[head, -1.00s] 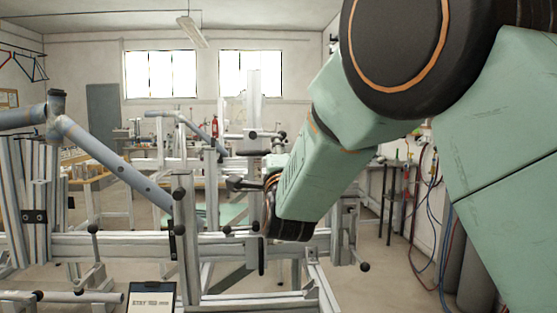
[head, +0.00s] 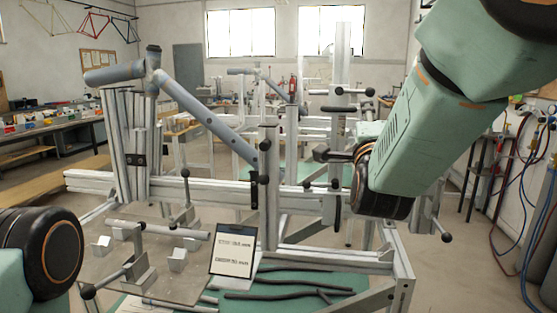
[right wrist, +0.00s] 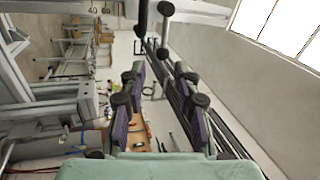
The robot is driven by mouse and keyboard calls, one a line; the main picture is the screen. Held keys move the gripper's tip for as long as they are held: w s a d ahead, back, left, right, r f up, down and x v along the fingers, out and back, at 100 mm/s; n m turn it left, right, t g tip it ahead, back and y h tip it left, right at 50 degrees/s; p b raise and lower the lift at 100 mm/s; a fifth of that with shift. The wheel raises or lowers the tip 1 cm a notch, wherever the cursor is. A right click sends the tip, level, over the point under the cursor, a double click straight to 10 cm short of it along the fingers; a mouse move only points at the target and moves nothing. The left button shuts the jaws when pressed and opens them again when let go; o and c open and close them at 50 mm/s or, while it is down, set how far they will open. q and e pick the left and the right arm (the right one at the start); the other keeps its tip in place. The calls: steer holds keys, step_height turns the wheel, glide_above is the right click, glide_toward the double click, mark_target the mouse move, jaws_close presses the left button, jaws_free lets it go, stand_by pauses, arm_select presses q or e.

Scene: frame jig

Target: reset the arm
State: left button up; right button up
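My right arm (head: 420,140), pale green with dark joints, reaches in from the upper right in the head view. Its dark wrist end (head: 382,182) hangs in front of the frame jig's right side; I cannot tell whether they touch. In the right wrist view my right gripper (right wrist: 160,88) has its two purple-padded fingers spread apart with nothing held between them. Part of my left arm (head: 40,250), a black joint with an orange ring, shows at the lower left of the head view. My left gripper is outside both views.
The silver frame jig (head: 225,195) fills the middle, holding grey-blue tubes (head: 205,115). A clipboard (head: 233,251) leans at its front; dark tubes (head: 300,281) lie beside it. A workbench (head: 50,130) stands at left. Hoses (head: 530,180) hang at right.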

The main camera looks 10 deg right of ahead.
steer(key=s+f+n+g+y, duration=0.25)
steer(key=f+n, duration=0.25)
steer(key=f, duration=0.6)
steer(key=s+f+n+g+y, duration=0.1)
steer(key=s+f+n+g, duration=0.4)
steer(key=f, duration=0.7)
steer(key=s+f+n+g+y, duration=0.1)
steer(key=s+f+n+g, duration=0.15)
steer(key=f+n, duration=0.6)
steer(key=s+f+g, duration=0.3)
steer(key=s+f, duration=0.5)
steer(key=s, duration=0.3)
steer(key=s+f+g+y, duration=0.1)
steer(key=s+f+g, duration=0.3)
steer(key=s+f, duration=0.4)
steer(key=s+a+f+g, duration=0.1)
steer(key=s+f+g, duration=0.2)
steer(key=s+f, duration=0.6)
steer(key=s+n, duration=0.1)
steer(key=s, duration=0.6)
steer(key=shift+g, duration=0.4)
steer(key=shift+s+y, duration=0.15)
steer(key=shift+y, duration=0.1)
